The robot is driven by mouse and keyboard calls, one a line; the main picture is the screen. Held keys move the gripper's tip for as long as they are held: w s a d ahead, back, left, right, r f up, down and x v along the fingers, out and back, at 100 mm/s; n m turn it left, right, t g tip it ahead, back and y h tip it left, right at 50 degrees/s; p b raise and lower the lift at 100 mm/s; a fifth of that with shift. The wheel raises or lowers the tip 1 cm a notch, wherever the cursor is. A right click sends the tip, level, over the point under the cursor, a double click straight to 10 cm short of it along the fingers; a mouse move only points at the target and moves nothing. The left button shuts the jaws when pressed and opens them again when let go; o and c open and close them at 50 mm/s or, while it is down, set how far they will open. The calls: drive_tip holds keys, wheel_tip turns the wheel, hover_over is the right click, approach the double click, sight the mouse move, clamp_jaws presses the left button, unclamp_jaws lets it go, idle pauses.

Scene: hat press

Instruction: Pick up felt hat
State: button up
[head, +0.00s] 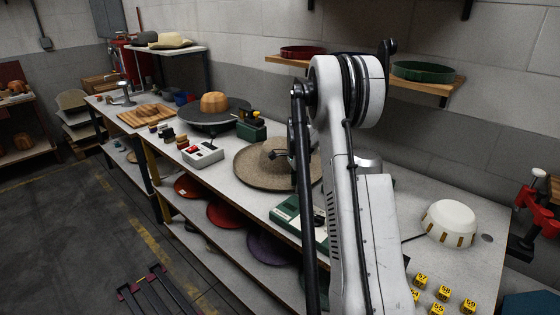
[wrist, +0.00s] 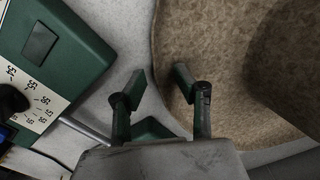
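The felt hat (head: 252,168) is mottled tan-brown with a wide, flat brim. It lies on the long grey workbench in the head view, partly hidden behind my arm. In the wrist view its brim (wrist: 205,35) fills the upper right, with the darker crown side at the right edge. My gripper (wrist: 159,84) is open with nothing between its fingertips. Its right finger overlaps the brim's edge in the picture, and its left finger is over bare tabletop. I cannot tell its height above the brim or whether it touches.
A green measuring device (wrist: 65,45) with a numbered scale lies left of my gripper. A grey-white control box (head: 203,153) and a dark wide-brimmed form with a wooden block (head: 214,102) stand farther along the bench (head: 400,188). A white dome (head: 448,222) and yellow number tags (head: 443,293) are at right.

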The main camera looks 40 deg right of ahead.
clamp_jaws()
drive_tip(key=shift+r, duration=0.15)
wheel_tip(320, 180, up, 18)
idle(0.9)
idle(0.9)
